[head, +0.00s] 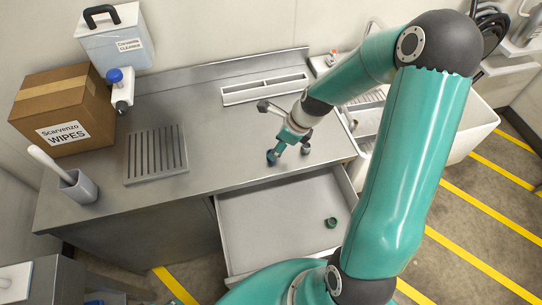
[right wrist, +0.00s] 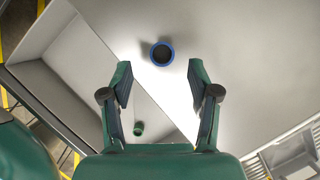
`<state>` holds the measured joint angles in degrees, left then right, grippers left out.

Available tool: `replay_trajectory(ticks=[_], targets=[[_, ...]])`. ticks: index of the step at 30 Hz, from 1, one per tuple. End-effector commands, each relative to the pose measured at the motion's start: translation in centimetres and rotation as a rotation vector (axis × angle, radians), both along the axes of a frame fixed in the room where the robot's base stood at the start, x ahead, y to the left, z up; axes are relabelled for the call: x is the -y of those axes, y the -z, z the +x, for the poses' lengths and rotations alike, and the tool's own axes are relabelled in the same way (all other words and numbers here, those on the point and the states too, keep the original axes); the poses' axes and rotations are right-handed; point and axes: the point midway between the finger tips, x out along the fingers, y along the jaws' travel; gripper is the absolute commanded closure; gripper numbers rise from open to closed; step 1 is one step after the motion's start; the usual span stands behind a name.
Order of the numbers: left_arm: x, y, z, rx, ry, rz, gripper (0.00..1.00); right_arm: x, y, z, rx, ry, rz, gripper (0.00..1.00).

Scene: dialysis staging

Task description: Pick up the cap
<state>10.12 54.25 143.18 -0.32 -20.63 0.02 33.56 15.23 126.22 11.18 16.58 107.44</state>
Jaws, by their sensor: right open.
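A small round blue cap (right wrist: 162,53) with a dark centre sits on the steel counter in the right wrist view, just beyond my fingertips and roughly midway between them. In the head view what looks like this cap (head: 271,157) is at the left of my right gripper (head: 291,149), near the counter's front edge. A small green cap (head: 332,222) lies in the open drawer; it also shows in the right wrist view (right wrist: 139,127). My right gripper (right wrist: 160,85) is open, empty and above the counter. My left gripper is in neither view.
The open drawer (head: 265,225) juts out below the counter (head: 215,150). A slotted drain plate (head: 156,153), a grey cup with a handle (head: 78,187), a wipes box (head: 62,108) and a blue-capped bottle (head: 121,92) stand left. A sink (head: 465,130) is right.

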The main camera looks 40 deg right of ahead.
Motion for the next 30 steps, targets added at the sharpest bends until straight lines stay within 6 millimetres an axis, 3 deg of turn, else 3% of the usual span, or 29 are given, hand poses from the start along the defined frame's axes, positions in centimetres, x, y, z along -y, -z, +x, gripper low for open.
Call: replay_trajectory(ticks=[12,21,23,30], targets=[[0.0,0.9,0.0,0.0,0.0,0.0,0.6,-0.4,4.6,1.5,-0.001,0.0,0.002,0.39],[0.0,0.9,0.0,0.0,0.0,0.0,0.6,-0.5,5.0,1.7,0.001,0.003,-0.001,0.39],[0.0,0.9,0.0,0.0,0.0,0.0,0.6,-0.4,5.0,1.7,0.001,0.002,0.0,0.46],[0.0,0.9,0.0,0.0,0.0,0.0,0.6,-0.4,5.0,1.7,0.0,0.003,0.0,0.86]])
